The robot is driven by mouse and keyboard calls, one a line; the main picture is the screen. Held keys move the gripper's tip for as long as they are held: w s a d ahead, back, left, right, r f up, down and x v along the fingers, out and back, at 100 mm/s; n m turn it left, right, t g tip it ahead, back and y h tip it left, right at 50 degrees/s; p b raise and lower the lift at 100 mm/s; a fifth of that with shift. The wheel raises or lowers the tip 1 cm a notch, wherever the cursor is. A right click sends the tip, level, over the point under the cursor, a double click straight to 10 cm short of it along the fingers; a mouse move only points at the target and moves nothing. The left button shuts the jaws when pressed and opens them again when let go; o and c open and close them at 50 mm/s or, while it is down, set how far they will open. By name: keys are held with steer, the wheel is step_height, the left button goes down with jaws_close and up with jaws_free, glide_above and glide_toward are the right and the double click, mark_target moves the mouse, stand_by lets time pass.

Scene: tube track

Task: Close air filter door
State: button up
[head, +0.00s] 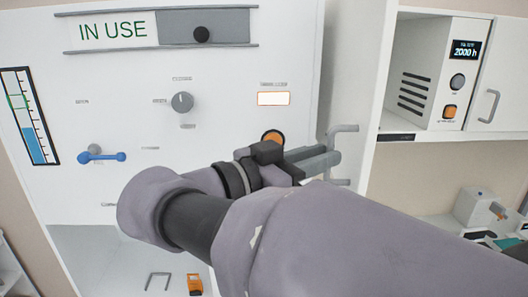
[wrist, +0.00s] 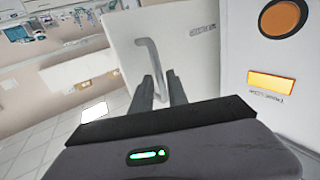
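A white door panel (head: 362,60) stands at an angle between the control panel and the vented unit in the head view. It also shows in the wrist view (wrist: 185,50), with a small label. A grey bar handle (head: 343,128) is on it and appears upright in the wrist view (wrist: 147,58). My gripper (head: 325,160) reaches the handle from the left. In the wrist view its two fingers (wrist: 161,90) are apart, with the lower part of the handle appearing between their tips. Whether they touch the handle I cannot tell.
The white control panel (head: 115,180) holds a knob (head: 182,102), a blue lever (head: 102,156) and an orange button (head: 272,137) close to my gripper. A vented unit (head: 425,80) reading 2000 h stands at the right, beside another handled white door (head: 503,75). The floor (wrist: 40,145) is clear.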

steer(key=shift+x, duration=1.2)
jaws_close()
stand_by(0.6)
